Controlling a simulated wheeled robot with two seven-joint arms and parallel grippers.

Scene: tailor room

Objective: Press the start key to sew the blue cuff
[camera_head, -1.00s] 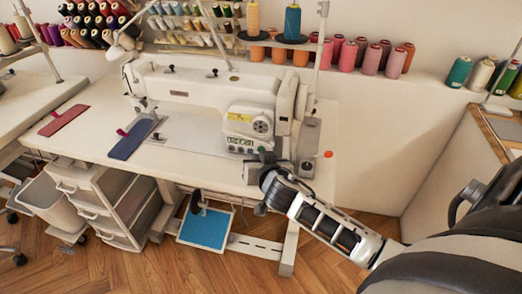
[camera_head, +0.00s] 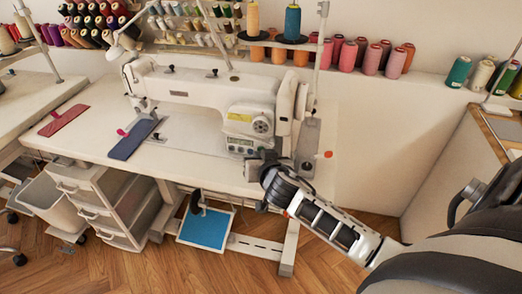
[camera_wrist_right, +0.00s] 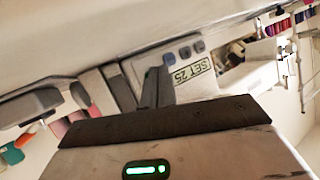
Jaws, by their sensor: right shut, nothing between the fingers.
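The white sewing machine (camera_head: 190,88) stands on the white table. Its small key panel (camera_head: 240,144) is low on the right end of the machine. In the right wrist view the panel shows a "SET 25" display (camera_wrist_right: 188,73) and a row of blue-grey keys (camera_wrist_right: 184,52). The blue cuff (camera_head: 130,142) lies flat on the table left of the needle area, with a pink knob on it. My right gripper (camera_head: 251,163) is shut and empty just below the panel. Its fingers (camera_wrist_right: 160,86) appear close in front of the panel; contact cannot be told. My left gripper is out of view.
A red piece (camera_head: 62,120) with a knob lies farther left on the table (camera_head: 88,140). White drawers (camera_head: 100,195) stand under the table, and a blue pedal (camera_head: 205,230) is on the floor. Thread cones line the back shelf. The right wall is near my arm.

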